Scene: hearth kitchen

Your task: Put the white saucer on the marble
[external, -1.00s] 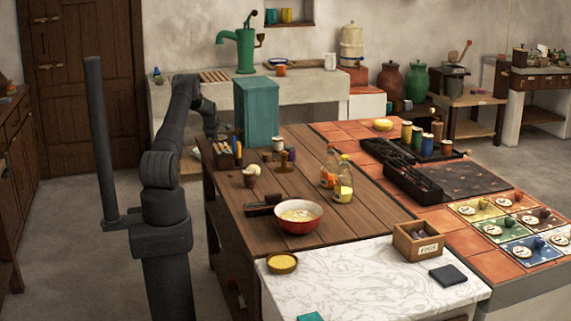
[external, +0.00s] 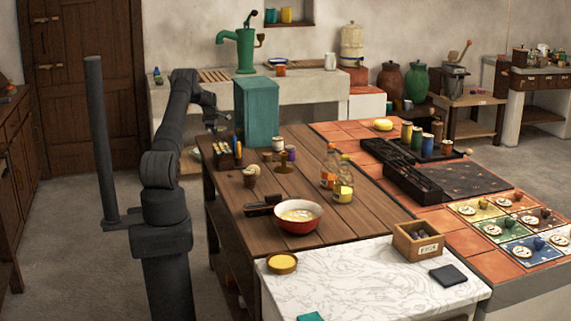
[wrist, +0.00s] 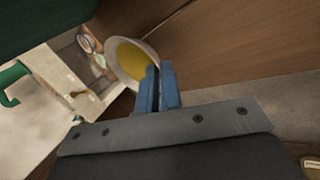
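A dish with a pale whitish rim and a yellow inner face (wrist: 128,62), which I take for the white saucer, shows tilted at my fingertips in the wrist view. My gripper (wrist: 158,86) has its two blue fingers close together, and the dish's edge appears to lie between them. The fingers hide part of the dish. The white marble slab (external: 375,283) is at the table's near end.
The teal box (external: 257,112) stands tall at the table's far left. A red bowl (external: 298,217), bottles (external: 343,182) and small jars stand on the wood. On the marble are a yellow dish (external: 282,263), a wooden box (external: 418,239) and a dark pad (external: 448,275). The marble's middle is clear.

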